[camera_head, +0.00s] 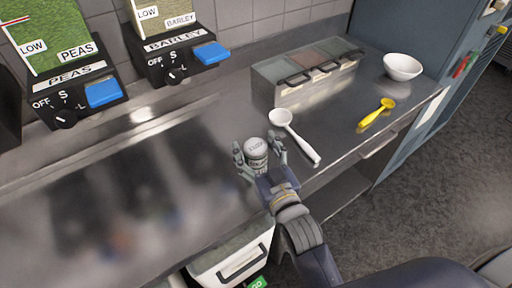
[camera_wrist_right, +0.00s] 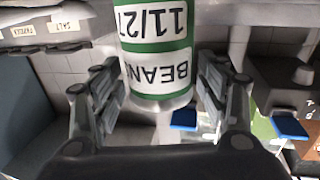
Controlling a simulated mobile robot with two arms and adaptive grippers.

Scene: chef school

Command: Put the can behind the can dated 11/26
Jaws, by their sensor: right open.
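A can (camera_head: 256,150) with a pale lid is on the steel counter in the head view. In the right wrist view the can (camera_wrist_right: 158,60) shows a green and white label reading "BEAN" and "11/27", upside down in the picture. My right gripper (camera_head: 260,153) is open, with one finger on each side of the can. In the right wrist view the fingers of the gripper (camera_wrist_right: 160,95) flank the can, with gaps showing beside it. I see no can dated 11/26. My left gripper is not in view.
A white ladle (camera_head: 297,135) lies close to the can. Beyond are a lidded container row (camera_head: 306,70), a yellow spoon (camera_head: 376,113) and a white bowl (camera_head: 402,67). Peas (camera_head: 70,93) and barley (camera_head: 178,60) dispensers hang on the wall. The counter's left is bare.

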